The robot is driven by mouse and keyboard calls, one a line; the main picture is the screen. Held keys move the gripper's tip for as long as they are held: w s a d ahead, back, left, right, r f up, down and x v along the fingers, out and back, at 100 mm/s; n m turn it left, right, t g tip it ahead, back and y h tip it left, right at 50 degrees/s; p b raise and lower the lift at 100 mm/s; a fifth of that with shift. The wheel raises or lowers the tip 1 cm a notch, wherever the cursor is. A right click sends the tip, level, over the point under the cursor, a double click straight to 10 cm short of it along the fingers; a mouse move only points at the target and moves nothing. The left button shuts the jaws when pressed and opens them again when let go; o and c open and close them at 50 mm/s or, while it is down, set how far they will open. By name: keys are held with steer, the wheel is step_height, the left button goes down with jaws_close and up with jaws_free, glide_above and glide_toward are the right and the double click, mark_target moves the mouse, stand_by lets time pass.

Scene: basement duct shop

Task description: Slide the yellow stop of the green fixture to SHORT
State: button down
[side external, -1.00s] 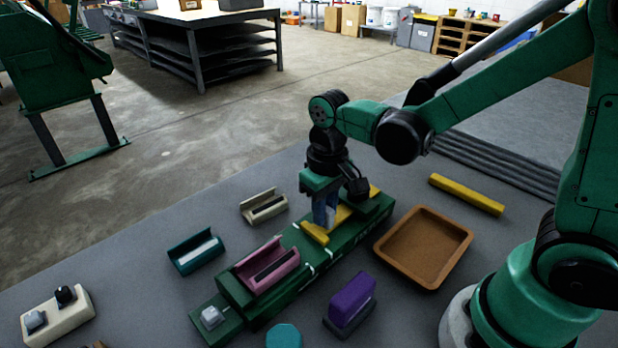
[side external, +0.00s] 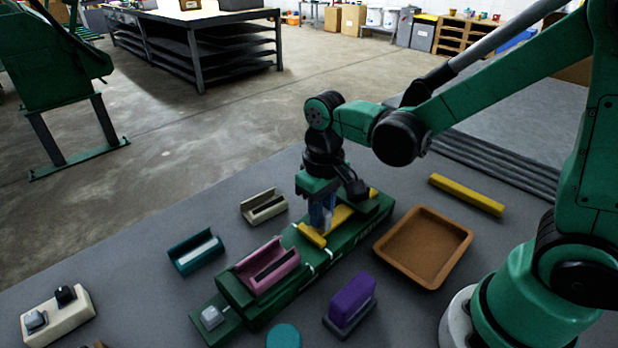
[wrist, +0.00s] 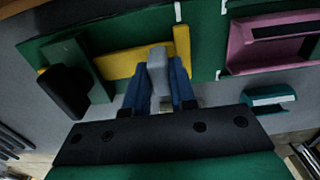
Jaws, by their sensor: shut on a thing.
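The long green fixture (side external: 350,237) lies on the grey bench. Its yellow stop (side external: 311,235) is a crossbar joined to a yellow strip along the fixture's top; it also shows in the wrist view (wrist: 183,50). My gripper (side external: 321,222) points down over the strip, just behind the crossbar. In the wrist view its blue fingers (wrist: 158,85) are shut on a grey block (wrist: 158,66), seemingly the stop's grip. White marks (wrist: 223,6) lie on the fixture between the crossbar and the pink cradle (side external: 266,266). No mark label is readable.
A brown tray (side external: 423,247) and a purple block (side external: 351,300) lie right of the fixture. Teal (side external: 195,252) and cream (side external: 263,206) cradles lie left. A yellow bar (side external: 466,194) lies behind the tray. A grey button (side external: 212,317) is at the fixture's near end.

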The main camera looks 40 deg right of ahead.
mark_target(304, 243)
steer(key=shift+a, duration=1.95)
steer(key=c, duration=0.7)
jaws_free()
steer(key=shift+r, duration=2.8)
steer(key=shift+d, duration=0.15)
steer(key=shift+s+d+r+t, duration=0.35)
steer(key=shift+s+d+t, duration=0.1)
steer(key=shift+d+t, duration=0.75)
steer(key=shift+s+d+r+t, duration=0.4)
steer(key=shift+s+d+t, duration=0.1)
steer(key=shift+d+t, duration=0.7)
steer(key=shift+s+d+r+t, duration=0.35)
steer(key=shift+s+d+t, duration=0.1)
steer(key=shift+d+t, duration=0.75)
